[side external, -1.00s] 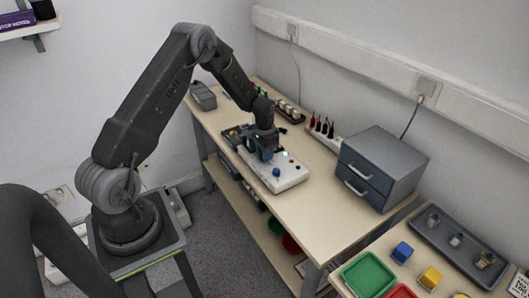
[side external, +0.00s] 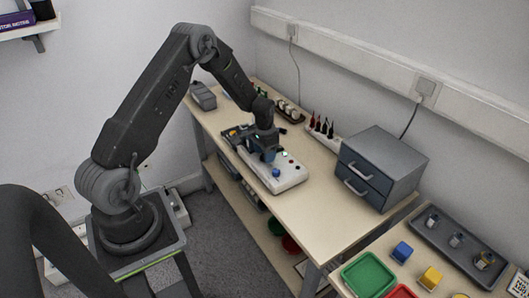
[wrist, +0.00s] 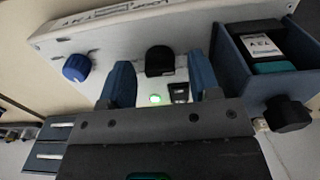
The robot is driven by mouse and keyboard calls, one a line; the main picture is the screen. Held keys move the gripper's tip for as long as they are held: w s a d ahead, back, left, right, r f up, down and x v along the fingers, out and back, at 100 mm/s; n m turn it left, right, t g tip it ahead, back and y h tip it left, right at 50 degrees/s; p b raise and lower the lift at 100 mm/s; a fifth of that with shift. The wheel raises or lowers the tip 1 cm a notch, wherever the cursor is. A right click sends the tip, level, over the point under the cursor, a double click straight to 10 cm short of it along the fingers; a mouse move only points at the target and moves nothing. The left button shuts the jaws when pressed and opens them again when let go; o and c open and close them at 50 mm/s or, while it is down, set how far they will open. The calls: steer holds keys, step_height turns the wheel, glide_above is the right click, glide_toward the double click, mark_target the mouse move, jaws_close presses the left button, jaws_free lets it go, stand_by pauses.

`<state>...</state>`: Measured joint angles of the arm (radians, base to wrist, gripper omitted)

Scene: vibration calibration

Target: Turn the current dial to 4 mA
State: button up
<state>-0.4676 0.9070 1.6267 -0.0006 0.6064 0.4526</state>
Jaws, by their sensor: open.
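The white calibration unit (side external: 289,178) lies on the bench and its panel (wrist: 215,25) fills much of the wrist view. A blue knob (wrist: 76,68) is at its left; it also shows in the side view (side external: 276,173). A black knob (wrist: 160,60) stands near the middle, with a lit green lamp (wrist: 155,99) and a small dark switch (wrist: 179,93) beside it. My gripper (wrist: 160,70) is open, its blue fingers on either side of the black knob, with gaps showing. I cannot read which knob is the current dial, nor its setting.
A blue holder (wrist: 240,75) with a labelled dark block stands close right of my fingers, with another black knob (wrist: 287,113) on it. A grey drawer cabinet (side external: 380,168) stands on the bench to the right. The bench front between them is clear.

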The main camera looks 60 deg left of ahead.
step_height(320, 180, up, 14)
stand_by(0.6)
steer(key=s+d+r+t, duration=0.1)
steer(key=s+d+r, duration=0.3)
steer(key=d+r, duration=0.25)
steer(key=s+d+r+t, duration=0.2)
steer(key=s+d+r, duration=0.2)
steer(key=d+r, duration=0.3)
steer(key=s+d+r+t, duration=0.1)
steer(key=s+d, duration=0.3)
steer(key=s, duration=0.4)
steer(key=s+d+r+t, duration=0.1)
steer(key=s+d+r, duration=0.2)
steer(key=s, duration=0.5)
steer(key=shift+s+d+t, duration=0.2)
steer(key=shift+d+t, duration=0.1)
steer(key=shift+d, duration=0.45)
